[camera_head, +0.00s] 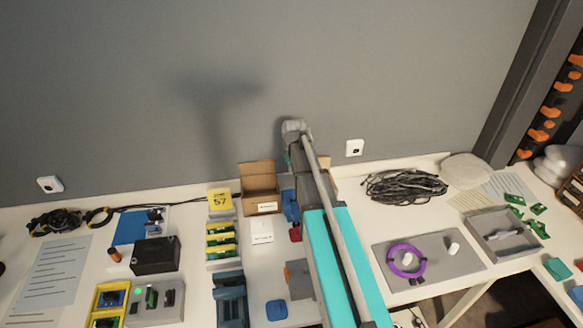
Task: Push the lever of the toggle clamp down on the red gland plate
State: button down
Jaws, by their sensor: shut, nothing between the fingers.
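A small red piece (295,234) shows just left of my arm, near the middle of the table. It may be part of the red gland plate, but it is too small and too covered to tell. I cannot make out the toggle clamp or its lever. My teal and grey arm runs up the middle of the view and covers that part of the table. My gripper cannot be made out; it seems hidden behind the arm.
Left of the arm are an open carton (260,188), a white box (261,232), a black box (155,256) and a blue bin (230,298). On the right are a grey mat (455,258) with a purple ring (406,262), a grey tray (518,247) and black cables (405,187).

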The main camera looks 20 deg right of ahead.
jog(key=shift+p+v, duration=1.8)
jog(key=shift+v, duration=0.4)
jog(key=s+a+n+g, duration=0.1)
jog(key=s+a, duration=0.7)
jog(key=s, duration=0.2)
jog(key=s+a+n+g, duration=0.1)
jog(key=s+a, duration=0.6)
jog(key=s, duration=0.4)
jog(key=shift+a+f, duration=0.2)
jog(key=shift+a, duration=0.15)
jog(key=shift+w, duration=0.1)
